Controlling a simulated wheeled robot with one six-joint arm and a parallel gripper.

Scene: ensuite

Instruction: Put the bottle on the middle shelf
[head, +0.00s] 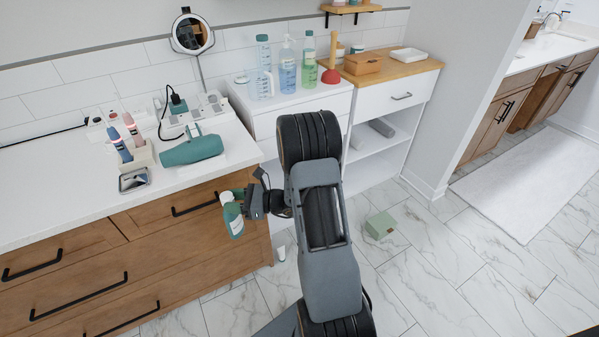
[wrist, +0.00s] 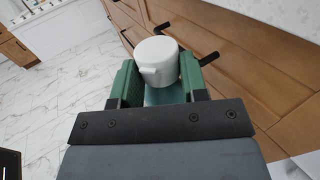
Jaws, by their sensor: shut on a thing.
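The bottle (head: 233,221), teal with a pale label, is held upright in front of the wooden drawer fronts, clear of the floor. My gripper (head: 240,199) is shut around its upper part. In the wrist view, the bottle's white cap (wrist: 157,52) shows between the two green fingers of my gripper (wrist: 158,85); most of its body is hidden below the cap. A white unit with open shelves stands to the right, under a drawer. Its middle shelf (head: 361,155) bears rolled grey towels at its right, and my arm hides part of its left side.
A green box (head: 380,225) lies on the floor right of my arm. A small white tube (head: 282,253) is on the floor near the vanity. Several bottles and a red plunger (head: 331,75) stand on the white cabinet. A teal hair dryer (head: 191,150) lies on the counter.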

